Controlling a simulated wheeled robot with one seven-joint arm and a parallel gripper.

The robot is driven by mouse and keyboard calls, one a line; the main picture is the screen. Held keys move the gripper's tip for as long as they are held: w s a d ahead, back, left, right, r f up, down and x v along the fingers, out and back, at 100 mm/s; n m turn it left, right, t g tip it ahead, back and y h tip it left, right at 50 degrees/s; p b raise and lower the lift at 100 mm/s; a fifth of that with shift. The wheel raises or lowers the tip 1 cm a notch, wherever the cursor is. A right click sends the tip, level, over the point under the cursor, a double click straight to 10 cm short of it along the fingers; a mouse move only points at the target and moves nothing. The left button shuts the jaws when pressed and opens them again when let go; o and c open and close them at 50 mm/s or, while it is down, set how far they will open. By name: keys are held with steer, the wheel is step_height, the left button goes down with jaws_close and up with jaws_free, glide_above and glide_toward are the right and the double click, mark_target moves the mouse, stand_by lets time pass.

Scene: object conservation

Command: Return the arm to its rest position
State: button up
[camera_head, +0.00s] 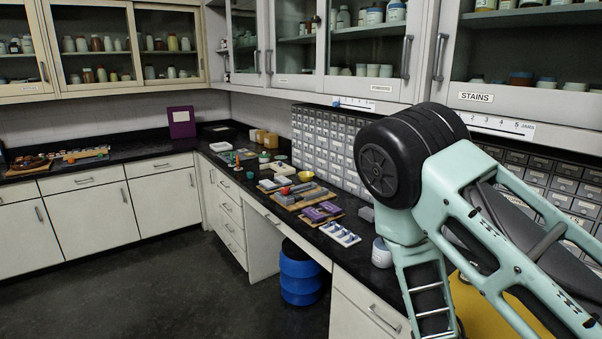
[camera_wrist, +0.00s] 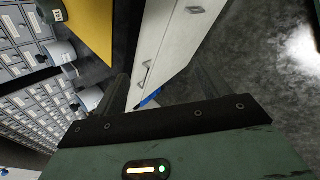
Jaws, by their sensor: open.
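My arm (camera_head: 450,190) is bent at the right side of the head view, with its black joint high in front of the wall drawers and its lower link reaching down past the counter's front. My gripper (camera_wrist: 165,88) shows in the wrist view as two dark fingers standing well apart, with nothing between them. It points down along the white cabinet front (camera_wrist: 178,45) toward the floor. The gripper itself is hidden or out of frame in the head view.
A white jar (camera_head: 381,254) and a yellow surface (camera_head: 470,305) are close to my arm on the counter. A white tray with blue items (camera_head: 340,234) and crowded boards lie further along. A blue barrel (camera_head: 300,275) stands below. The floor (camera_head: 160,290) at left is clear.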

steer(key=s+a+r+m+g+y+b, duration=0.1)
steer(key=s+a+r+m+g+y, duration=0.25)
steer(key=a, duration=0.55)
steer(key=s+a+r+m+y+b, duration=0.1)
steer(key=s+a+r+y+b, duration=0.2)
steer(key=a+r, duration=0.45)
steer(key=s+a+r+g, duration=0.1)
steer(key=s+r, duration=0.3)
steer(key=s, duration=0.3)
steer(key=s+a+r+g+h+b, duration=0.1)
steer(key=s+r, duration=0.4)
steer(key=s, duration=0.2)
steer(key=shift+s+a+m, duration=0.2)
steer(key=shift+a+m, duration=0.2)
steer(key=shift+m, duration=0.05)
